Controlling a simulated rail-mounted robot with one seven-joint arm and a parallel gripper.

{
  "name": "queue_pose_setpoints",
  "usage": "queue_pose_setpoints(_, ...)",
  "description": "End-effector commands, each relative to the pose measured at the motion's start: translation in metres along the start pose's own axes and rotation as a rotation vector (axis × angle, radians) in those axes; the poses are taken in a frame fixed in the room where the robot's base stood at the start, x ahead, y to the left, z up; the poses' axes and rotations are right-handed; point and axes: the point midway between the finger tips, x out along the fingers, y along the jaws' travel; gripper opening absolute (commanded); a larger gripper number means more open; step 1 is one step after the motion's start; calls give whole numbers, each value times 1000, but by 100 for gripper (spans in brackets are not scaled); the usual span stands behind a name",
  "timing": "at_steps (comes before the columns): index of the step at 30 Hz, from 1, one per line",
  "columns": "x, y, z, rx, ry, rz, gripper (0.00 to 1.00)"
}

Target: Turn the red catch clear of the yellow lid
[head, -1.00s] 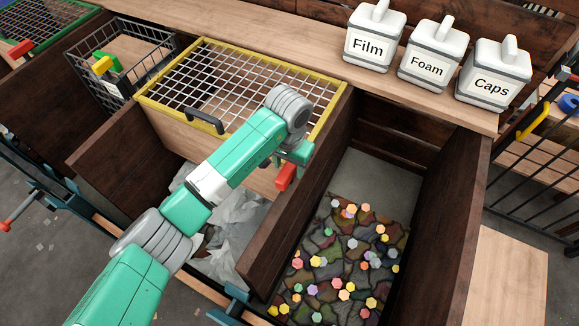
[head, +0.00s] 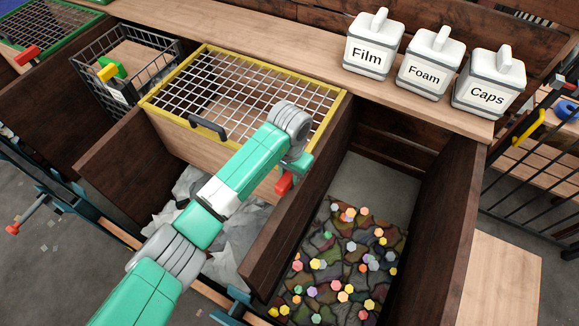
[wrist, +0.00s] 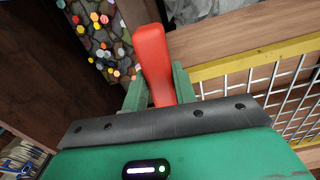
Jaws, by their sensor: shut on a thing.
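The red catch (head: 284,184) shows below my wrist, near the front right corner of the yellow lid (head: 329,118). My gripper (head: 297,170) is around it, its fingers mostly hidden by my arm. In the wrist view my gripper (wrist: 157,88) is shut on the red catch (wrist: 151,55), with a green finger on each side. The catch's free end points up in the picture, away from the lid's yellow rim (wrist: 255,56). No overlap of catch and rim shows; the catch's lower end is hidden. The lid has white mesh and lies flat on its wooden bin.
A black handle (head: 208,127) sits on the lid's front. A black wire basket (head: 120,65) stands left of it. White tubs, among them Film (head: 367,56), stand on the shelf behind. A dark wooden divider (head: 290,240) runs right of the catch, beside a bin with colourful caps (head: 345,265).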

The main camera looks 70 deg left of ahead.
Motion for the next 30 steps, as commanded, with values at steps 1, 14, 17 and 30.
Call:
queue_pose_setpoints(1, -11, 3, 1, 29, -5, 5, 4)
queue_pose_setpoints(14, -4, 1, 0, 423, -2, 2, 4)
queue_pose_setpoints(17, -3, 1, 0, 519, -2, 2, 4)
queue_pose_setpoints(30, -3, 1, 0, 937, 0, 1, 4)
